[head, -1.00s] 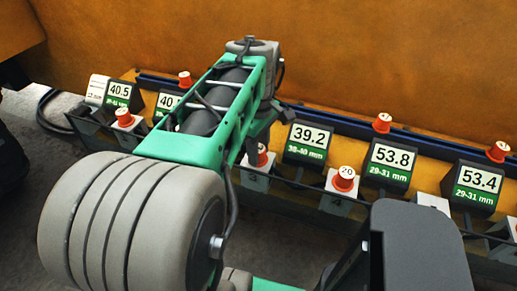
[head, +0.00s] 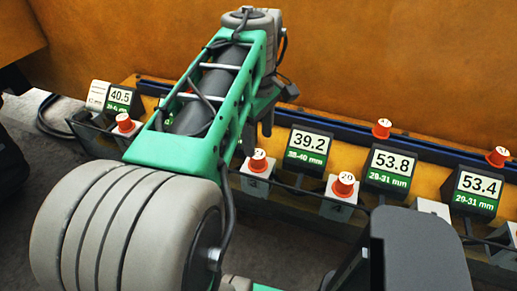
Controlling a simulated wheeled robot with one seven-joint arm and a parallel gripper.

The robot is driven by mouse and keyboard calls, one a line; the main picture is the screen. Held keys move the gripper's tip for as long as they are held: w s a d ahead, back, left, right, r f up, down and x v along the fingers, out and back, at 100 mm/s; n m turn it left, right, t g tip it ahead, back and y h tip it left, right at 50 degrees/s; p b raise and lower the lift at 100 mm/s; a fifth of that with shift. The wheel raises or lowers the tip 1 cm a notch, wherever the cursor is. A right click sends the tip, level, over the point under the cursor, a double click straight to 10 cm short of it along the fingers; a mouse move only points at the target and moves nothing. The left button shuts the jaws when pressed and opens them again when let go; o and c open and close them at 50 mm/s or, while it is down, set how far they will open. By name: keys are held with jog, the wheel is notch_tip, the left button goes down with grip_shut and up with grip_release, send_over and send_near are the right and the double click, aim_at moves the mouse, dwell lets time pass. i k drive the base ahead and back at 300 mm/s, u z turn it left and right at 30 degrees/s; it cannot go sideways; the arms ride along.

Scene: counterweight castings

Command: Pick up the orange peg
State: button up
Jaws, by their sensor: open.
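Several orange-red pegs stand on white blocks or along the back of a rack; I cannot tell which one is meant. One orange peg (head: 258,161) is just below my gripper (head: 259,134). Another orange peg (head: 344,185), marked 20, is to its right. More orange pegs stand at the back, one in the middle right (head: 382,129) and one at far right (head: 498,157), and another is at left (head: 124,123). My gripper's dark fingers are apart, with nothing seen between them, and point down. The gap from the fingertips to the nearest peg is hard to judge.
Black number signs stand between the pegs: 40.5 (head: 121,97), 39.2 (head: 306,146), 53.8 (head: 393,168) and 53.4 (head: 475,191). An orange-brown wall (head: 400,60) rises close behind the rack. My own arm covers part of the rack's left side.

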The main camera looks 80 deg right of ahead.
aim_at(381, 130)
jog(key=z, duration=4.05)
